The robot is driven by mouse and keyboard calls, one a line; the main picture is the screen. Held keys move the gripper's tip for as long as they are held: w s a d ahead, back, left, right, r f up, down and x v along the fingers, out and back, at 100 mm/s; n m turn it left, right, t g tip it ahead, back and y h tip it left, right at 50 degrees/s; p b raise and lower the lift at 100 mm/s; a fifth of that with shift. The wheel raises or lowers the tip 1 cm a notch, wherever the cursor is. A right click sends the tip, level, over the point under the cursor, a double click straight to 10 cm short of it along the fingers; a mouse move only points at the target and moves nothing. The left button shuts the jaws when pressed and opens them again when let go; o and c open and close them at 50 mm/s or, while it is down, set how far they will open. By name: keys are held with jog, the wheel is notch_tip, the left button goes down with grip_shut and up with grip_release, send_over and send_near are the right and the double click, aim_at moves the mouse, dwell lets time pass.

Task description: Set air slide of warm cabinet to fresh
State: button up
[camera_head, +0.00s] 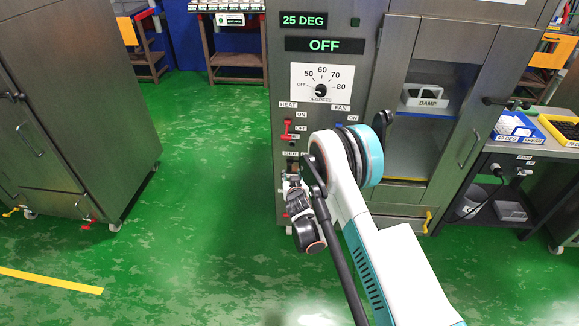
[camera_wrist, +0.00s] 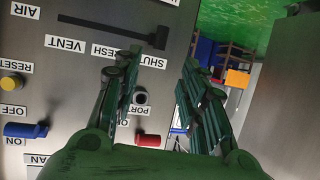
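The warm cabinet (camera_head: 340,20) stands ahead, with its control panel facing me. In the wrist view the panel appears upside down. The air slide (camera_wrist: 161,37) is a dark knob at one end of a dark slot (camera_wrist: 105,28), beside the SHUT label (camera_wrist: 148,60). The FRESH label (camera_wrist: 107,51), partly hidden by a finger, and the VENT label (camera_wrist: 65,43) lie further left. My gripper (camera_wrist: 160,66) is open, its fingers apart in front of the panel, with the knob just beyond the gap. In the head view my gripper (camera_head: 291,180) is at the panel's lower part, largely obscured.
A red heat switch (camera_head: 287,130) and a temperature dial (camera_head: 320,90) sit above my gripper. A red knob (camera_wrist: 148,140) shows by the PORT label (camera_wrist: 138,111). A steel cabinet (camera_head: 75,100) stands left, a bench (camera_head: 545,150) right. Green floor between the cabinets is clear.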

aim_at(290, 166)
jog(key=b+x, duration=0.4)
jog(key=x, duration=0.9)
jog(key=shift+w+a, duration=0.1)
jog(key=shift+w, duration=0.1)
grip_shut()
